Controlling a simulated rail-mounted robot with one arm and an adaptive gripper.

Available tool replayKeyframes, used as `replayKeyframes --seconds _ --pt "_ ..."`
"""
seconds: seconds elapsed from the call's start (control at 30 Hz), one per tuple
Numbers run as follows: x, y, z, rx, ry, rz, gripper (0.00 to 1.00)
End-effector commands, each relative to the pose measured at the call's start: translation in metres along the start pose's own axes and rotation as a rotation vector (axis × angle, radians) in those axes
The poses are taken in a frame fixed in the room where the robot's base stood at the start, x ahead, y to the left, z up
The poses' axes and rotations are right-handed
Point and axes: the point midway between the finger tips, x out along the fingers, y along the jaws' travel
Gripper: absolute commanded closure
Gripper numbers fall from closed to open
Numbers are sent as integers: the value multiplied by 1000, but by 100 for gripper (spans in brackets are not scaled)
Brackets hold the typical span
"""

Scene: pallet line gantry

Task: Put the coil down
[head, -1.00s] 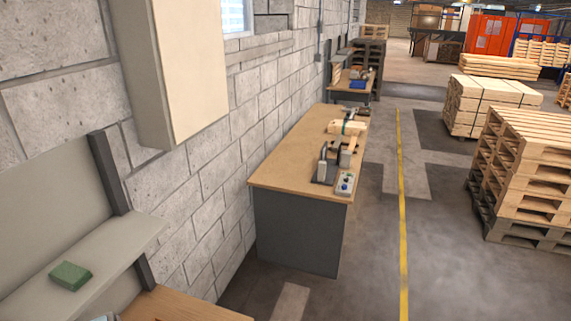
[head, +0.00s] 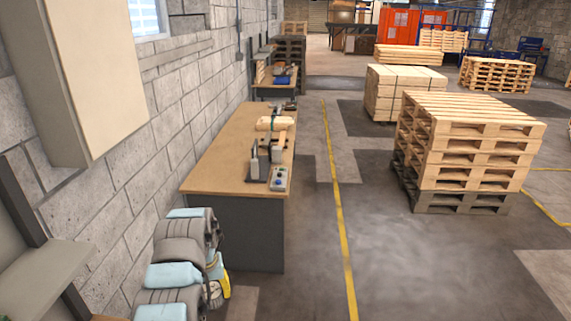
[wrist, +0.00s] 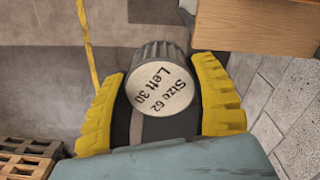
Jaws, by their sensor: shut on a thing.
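The coil (wrist: 160,92) shows in the wrist view as a dark, ribbed round thing with a cream end label reading "Size 62 Left 30". My gripper (wrist: 161,68) has its yellow fingers on both sides of it and is shut on it. The coil is held in the air, with floor and a bench edge beyond. In the head view my gripper (head: 219,283) is at the lower left, below and in front of the near end of the workbench (head: 222,150). There the coil is partly hidden by my arm and fingers.
On the bench stand a dark device (head: 258,165), a small control box (head: 280,179) and a pale wrapped bundle (head: 275,123). The near left of its top is bare. A block wall runs along the left. Pallet stacks (head: 465,150) stand right, beyond a yellow floor line (head: 335,200).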

Motion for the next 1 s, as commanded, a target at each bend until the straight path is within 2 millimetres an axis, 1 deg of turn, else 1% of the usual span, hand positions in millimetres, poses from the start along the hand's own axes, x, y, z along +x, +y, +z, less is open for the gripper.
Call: replayKeyframes --seconds 0.03,0.1,0.17,0.2,0.3,0.4,0.5,0.67,0.7,0.83,0.97,1.0 --pt "-11 25 -1 34 4 -2 80" --pt "-24 55 0 74 4 -2 80" --pt "-35 81 2 107 6 -1 80" --pt "-42 98 4 129 8 -2 80" --pt "-56 134 11 177 6 -1 80" --pt "-67 162 19 213 3 0 80" --pt "-76 184 26 243 4 -1 80" --pt "-89 217 38 286 4 -1 80" --pt "-97 213 37 280 3 0 80" --pt "-108 212 36 279 3 1 80" --pt "-125 212 36 279 3 1 80" --pt "-132 212 36 279 4 1 80"
